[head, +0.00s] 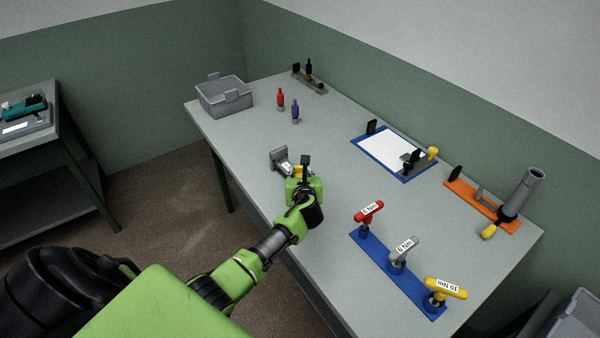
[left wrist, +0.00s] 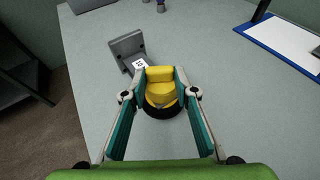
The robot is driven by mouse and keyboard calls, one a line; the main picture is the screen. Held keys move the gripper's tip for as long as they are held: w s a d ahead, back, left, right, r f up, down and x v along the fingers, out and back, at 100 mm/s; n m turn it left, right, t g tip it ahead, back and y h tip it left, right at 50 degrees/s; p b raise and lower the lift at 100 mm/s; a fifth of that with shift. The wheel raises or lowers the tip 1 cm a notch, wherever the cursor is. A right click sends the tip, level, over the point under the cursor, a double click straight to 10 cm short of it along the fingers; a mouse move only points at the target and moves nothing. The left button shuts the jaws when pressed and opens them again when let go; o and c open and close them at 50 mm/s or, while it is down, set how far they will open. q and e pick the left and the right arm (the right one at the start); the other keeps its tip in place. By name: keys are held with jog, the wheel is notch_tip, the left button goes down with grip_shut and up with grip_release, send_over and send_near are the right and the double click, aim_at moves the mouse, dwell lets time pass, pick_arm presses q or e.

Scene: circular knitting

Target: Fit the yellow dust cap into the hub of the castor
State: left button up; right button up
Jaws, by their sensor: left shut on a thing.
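My left gripper (head: 301,172) is low over the near left part of the table. In the left wrist view its fingers (left wrist: 159,88) are shut on the yellow dust cap (left wrist: 160,74). A black, rounded rim (left wrist: 160,112), which looks like the castor's wheel, shows just below the cap between the fingers. The gripper and cap hide most of it, and I cannot tell whether the cap touches or sits in the hub. A grey bracket (head: 281,161) with a white marked label stands just beyond the fingers, also in the left wrist view (left wrist: 126,45). My right gripper is out of view.
A grey bin (head: 224,94) and red (head: 281,99) and blue (head: 295,112) bottle-like items stand farther back. A blue board (head: 367,145) with white paper and an orange rack (head: 463,190) lie right. A blue strip (head: 375,258) holds torque drivers. The table between is clear.

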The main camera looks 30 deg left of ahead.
pick_arm(q)
jog(key=shift+f, duration=0.15)
jog(key=o, duration=1)
jog(key=v, duration=1.2)
